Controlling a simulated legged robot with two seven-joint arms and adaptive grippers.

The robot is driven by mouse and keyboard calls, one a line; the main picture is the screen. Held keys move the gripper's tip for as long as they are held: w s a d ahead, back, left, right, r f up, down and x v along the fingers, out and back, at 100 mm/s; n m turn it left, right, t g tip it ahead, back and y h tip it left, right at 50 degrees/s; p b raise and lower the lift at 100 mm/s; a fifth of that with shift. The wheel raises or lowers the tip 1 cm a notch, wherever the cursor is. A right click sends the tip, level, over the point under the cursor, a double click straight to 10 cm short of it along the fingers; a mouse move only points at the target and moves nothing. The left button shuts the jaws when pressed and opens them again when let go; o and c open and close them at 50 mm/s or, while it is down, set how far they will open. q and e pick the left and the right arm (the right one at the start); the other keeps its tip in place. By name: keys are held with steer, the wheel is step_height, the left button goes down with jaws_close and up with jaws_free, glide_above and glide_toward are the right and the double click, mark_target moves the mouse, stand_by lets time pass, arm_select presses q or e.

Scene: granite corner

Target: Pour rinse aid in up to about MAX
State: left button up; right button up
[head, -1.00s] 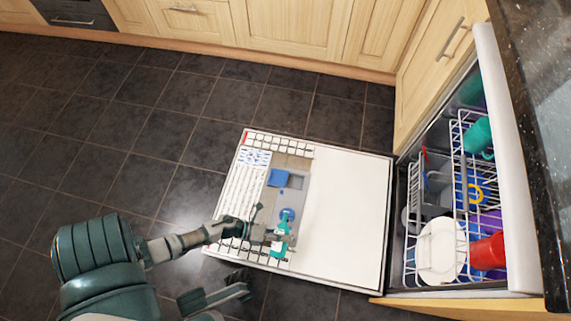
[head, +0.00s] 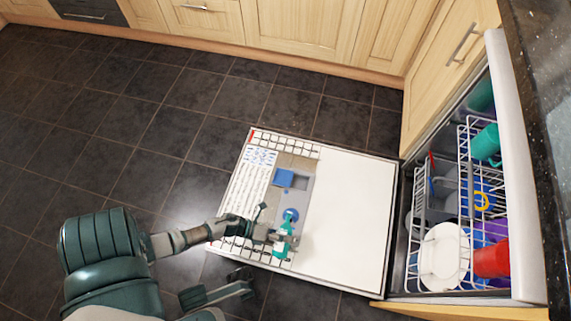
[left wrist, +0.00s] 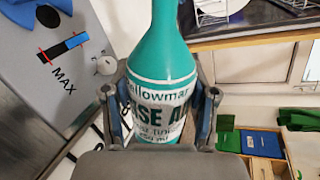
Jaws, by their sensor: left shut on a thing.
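My left gripper (head: 272,238) is shut on a teal rinse aid bottle (head: 284,240) above the open dishwasher door (head: 345,220). In the left wrist view the fingers (left wrist: 160,115) clasp both sides of the labelled bottle (left wrist: 165,75). Its neck runs up out of that frame, so the mouth is hidden. I cannot tell whether liquid is flowing. The grey dispenser panel (left wrist: 30,80) carries a dark level window (left wrist: 65,47), blue in its right part, with a red line towards its left and "MAX" below. A round blue part (head: 291,214) lies by the bottle's neck.
A square blue flap (head: 283,177) sits farther up the dispenser. The racks at right hold a white plate (head: 442,255), a red cup (head: 491,260) and a teal cup (head: 485,142). Dark floor tiles (head: 150,110) are clear left of the door.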

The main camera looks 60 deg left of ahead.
arm_select(q)
steer(key=shift+s+f+n, duration=0.1)
steer(key=shift+f+n, duration=0.1)
steer(key=shift+n, duration=0.1)
steer(key=shift+d, duration=0.1)
steer(key=shift+f+n+g+h, duration=0.2)
steer(key=shift+n+g+h, duration=0.1)
steer(key=shift+f, duration=0.1)
steer(key=shift+s+d+f+n, duration=0.1)
steer(key=shift+f+n, duration=0.1)
steer(key=shift+n, duration=0.1)
steer(key=shift+f, duration=0.1)
stand_by(0.5)
steer(key=shift+f+n+g, duration=0.2)
steer(key=shift+n+g, duration=0.1)
steer(key=shift+n, duration=0.1)
steer(key=shift+f+h, duration=0.1)
steer(key=shift+h, duration=0.2)
